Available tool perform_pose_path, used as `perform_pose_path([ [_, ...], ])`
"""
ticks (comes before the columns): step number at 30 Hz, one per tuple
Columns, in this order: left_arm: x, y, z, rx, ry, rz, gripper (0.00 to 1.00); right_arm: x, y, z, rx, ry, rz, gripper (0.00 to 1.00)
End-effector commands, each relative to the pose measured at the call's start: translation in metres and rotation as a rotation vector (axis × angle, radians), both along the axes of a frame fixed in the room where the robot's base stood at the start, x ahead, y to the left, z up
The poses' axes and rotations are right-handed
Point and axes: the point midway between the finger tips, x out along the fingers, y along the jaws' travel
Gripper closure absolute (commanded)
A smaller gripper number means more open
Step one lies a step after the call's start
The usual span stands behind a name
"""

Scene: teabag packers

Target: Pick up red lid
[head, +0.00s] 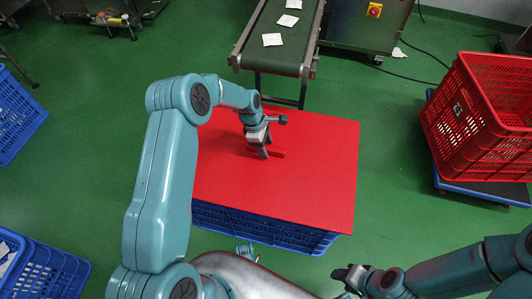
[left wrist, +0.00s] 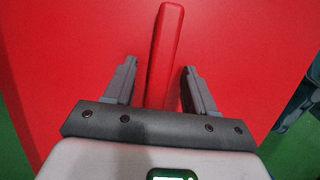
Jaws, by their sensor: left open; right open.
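The red lid (head: 318,185) is a flat sheet lying on top of a blue crate (head: 265,229). A raised red bar handle (head: 280,153) stands near its middle. My left gripper (head: 264,153) is over the lid at the handle. In the left wrist view the handle (left wrist: 167,45) runs between the two open fingers of the left gripper (left wrist: 160,75), with a gap on each side. The lid's surface (left wrist: 245,40) fills most of that view. Part of the handle is hidden by the gripper. My right gripper (head: 352,280) is open and empty, low in the head view, clear of the lid.
A conveyor (head: 279,35) with several white teabags (head: 272,40) stands behind the lid. A red crate (head: 480,115) sits on a blue-edged platform at the right. Blue crates (head: 42,270) stand at the left. Green floor (head: 390,130) is free between the lid and the red crate.

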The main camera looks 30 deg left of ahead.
Motion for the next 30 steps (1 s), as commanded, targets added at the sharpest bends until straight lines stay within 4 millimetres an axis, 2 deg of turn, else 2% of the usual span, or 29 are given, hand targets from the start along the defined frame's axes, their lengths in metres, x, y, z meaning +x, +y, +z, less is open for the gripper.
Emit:
perform_pose_path([
  [1, 0.000, 0.001, 0.000, 0.000, 0.000, 0.001, 0.48, 0.000, 0.000, 0.000, 0.000, 0.000, 0.000, 0.54],
  [6, 0.000, 0.001, 0.000, 0.000, 0.000, 0.000, 1.00, 0.000, 0.000, 0.000, 0.000, 0.000, 0.000, 0.54],
  [17, 0.001, 0.001, 0.004, 0.000, -0.002, 0.001, 1.00, 0.000, 0.000, 0.001, 0.000, 0.000, 0.000, 0.54],
  [20, 0.001, 0.001, 0.016, 0.001, -0.004, 0.001, 1.00, 0.000, 0.000, 0.006, 0.000, 0.000, 0.000, 0.54],
  [30, 0.001, 0.001, 0.084, 0.001, -0.005, 0.000, 1.00, 0.000, 0.000, 0.025, 0.000, 0.000, 0.000, 0.54],
])
